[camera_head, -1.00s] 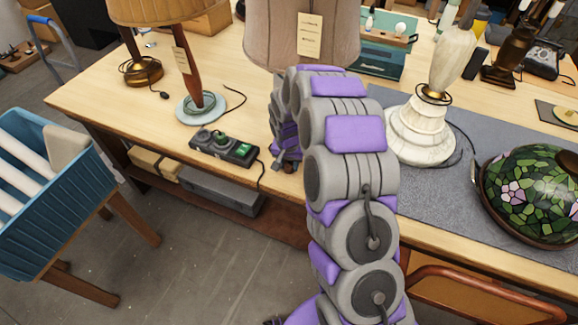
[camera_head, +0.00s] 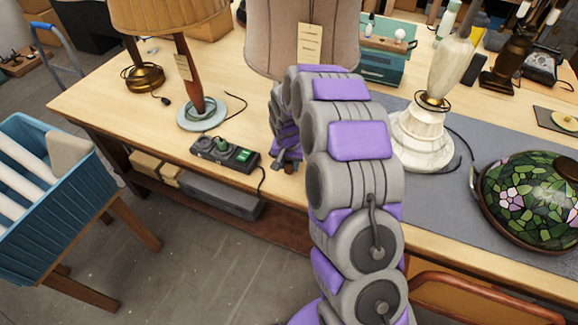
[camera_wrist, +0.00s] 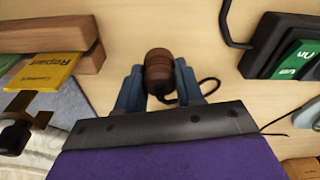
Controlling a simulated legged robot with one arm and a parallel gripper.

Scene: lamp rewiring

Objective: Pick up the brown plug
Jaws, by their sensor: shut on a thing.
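The brown plug (camera_wrist: 158,68) is a small ribbed brown cylinder with a thin dark cord. In the wrist view it sits between the two blue-grey fingers of my gripper (camera_wrist: 158,84), which is shut on it. In the head view my gripper (camera_head: 283,158) is low by the front edge of the workbench, and the brown plug (camera_head: 289,169) shows only as a small dark brown spot at its tip. Whether the plug still touches the bench top I cannot tell.
A power strip (camera_head: 240,158) with a green switch lies just left of my gripper; it also shows in the wrist view (camera_wrist: 285,55). A lamp with a reddish-brown stem (camera_head: 190,80) stands behind it. A white marble lamp (camera_head: 422,135) and a stained-glass shade (camera_head: 535,200) are at the right.

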